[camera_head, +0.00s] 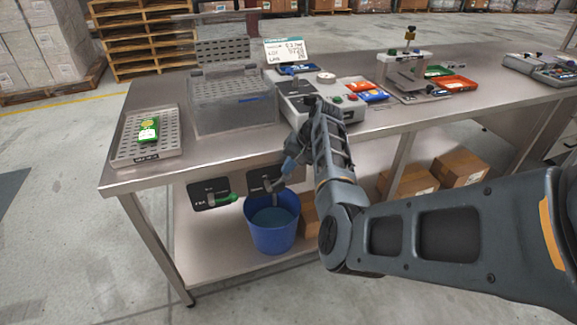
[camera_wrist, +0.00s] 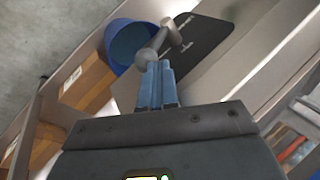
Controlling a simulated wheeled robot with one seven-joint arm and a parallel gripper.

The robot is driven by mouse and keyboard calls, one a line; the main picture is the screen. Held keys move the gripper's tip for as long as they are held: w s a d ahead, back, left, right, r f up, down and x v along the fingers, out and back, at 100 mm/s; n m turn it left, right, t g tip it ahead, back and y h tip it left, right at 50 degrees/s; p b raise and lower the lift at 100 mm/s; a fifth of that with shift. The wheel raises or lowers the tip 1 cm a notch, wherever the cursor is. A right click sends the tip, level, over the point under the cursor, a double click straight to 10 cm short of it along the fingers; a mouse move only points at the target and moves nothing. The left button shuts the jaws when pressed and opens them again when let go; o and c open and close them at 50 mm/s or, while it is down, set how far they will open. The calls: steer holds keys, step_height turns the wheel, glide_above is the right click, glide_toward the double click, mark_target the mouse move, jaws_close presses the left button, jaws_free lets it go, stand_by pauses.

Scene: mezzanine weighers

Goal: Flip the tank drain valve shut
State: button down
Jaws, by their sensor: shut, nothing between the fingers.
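The drain valve, grey metal, sits on a dark plate (camera_head: 258,174) under the table's front edge, above a blue bucket (camera_head: 271,236). In the wrist view the valve's rounded grey body (camera_wrist: 147,57) and stubby arm (camera_wrist: 171,36) show in front of the dark plate (camera_wrist: 212,40). My gripper (camera_head: 285,171) has come down in front of the table edge, beside the valve. In the wrist view its blue-grey fingers (camera_wrist: 157,68) are together and empty, tips at the valve body; I cannot tell whether they touch. My gripper partly hides the valve.
A green-handled valve (camera_head: 222,198) on a second dark plate (camera_head: 198,184) is to the left. A clear tank (camera_head: 228,115), a perforated tray (camera_head: 170,145) and a scale (camera_head: 350,110) stand on the steel table. Cardboard boxes (camera_head: 408,183) sit on the lower shelf.

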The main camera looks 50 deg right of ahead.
steer(key=shift+w+a+f, duration=0.35)
steer(key=shift+w+a, duration=0.05)
steer(key=shift+a, duration=0.25)
steer(key=shift+r, duration=0.1)
